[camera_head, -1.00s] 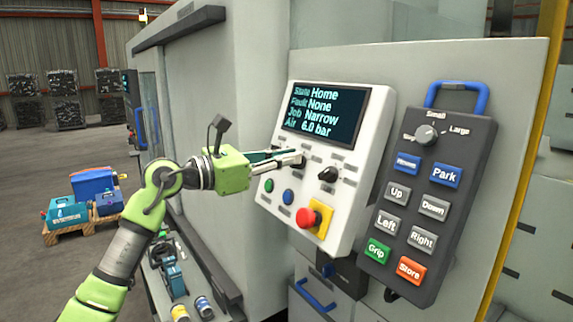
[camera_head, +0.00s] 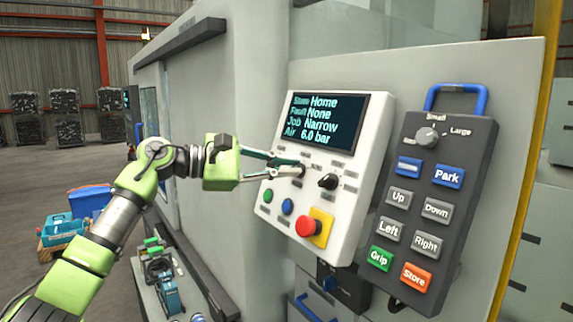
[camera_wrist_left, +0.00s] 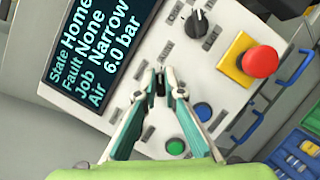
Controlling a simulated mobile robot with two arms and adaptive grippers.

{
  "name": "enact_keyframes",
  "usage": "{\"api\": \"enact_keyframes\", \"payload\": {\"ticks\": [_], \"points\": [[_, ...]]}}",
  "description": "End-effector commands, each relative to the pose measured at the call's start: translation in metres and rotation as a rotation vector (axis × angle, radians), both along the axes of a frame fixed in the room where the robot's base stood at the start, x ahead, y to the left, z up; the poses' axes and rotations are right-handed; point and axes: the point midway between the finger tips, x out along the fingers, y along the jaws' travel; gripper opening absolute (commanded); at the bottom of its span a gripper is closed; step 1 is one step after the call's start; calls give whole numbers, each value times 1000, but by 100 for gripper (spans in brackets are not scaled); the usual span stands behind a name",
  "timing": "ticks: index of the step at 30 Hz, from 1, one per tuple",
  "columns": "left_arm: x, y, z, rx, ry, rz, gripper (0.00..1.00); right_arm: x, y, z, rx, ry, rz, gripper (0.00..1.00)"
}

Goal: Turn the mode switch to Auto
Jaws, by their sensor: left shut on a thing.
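The white control panel (camera_head: 357,180) carries a dark screen (camera_head: 325,119) reading Home, None, Narrow and 6.0 bar. It has two dark knobs. My left gripper (camera_head: 301,168) is shut on the left knob, a small black one below the screen; in the left wrist view the knob (camera_wrist_left: 160,84) sits between the fingertips. The other knob (camera_head: 328,181) stands free to the right, and it shows in the left wrist view (camera_wrist_left: 196,23). My right gripper is not in view.
A red emergency button (camera_head: 306,227) on a yellow plate (camera_head: 322,228) sits below the knobs. Green (camera_head: 267,195) and blue (camera_head: 288,206) buttons are close under my gripper. A dark pendant (camera_head: 468,190) with several buttons hangs to the right.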

Motion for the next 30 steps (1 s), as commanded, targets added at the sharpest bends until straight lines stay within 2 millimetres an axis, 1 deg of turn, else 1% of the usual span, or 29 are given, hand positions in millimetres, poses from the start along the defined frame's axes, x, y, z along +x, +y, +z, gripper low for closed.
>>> {"api": "enact_keyframes", "payload": {"ticks": [9,23,24,25,26,30], "points": [[0,0,0,54,-73,-31,0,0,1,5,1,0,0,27],[0,0,-1,62,-84,-36,0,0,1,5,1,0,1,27],[0,0,-1,62,-84,-36,14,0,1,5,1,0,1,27],[0,0,-1,62,-83,-36,22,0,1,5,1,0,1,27],[0,0,-1,62,-83,-36,26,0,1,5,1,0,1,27],[0,0,-1,61,-83,-37,26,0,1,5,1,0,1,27]]}}
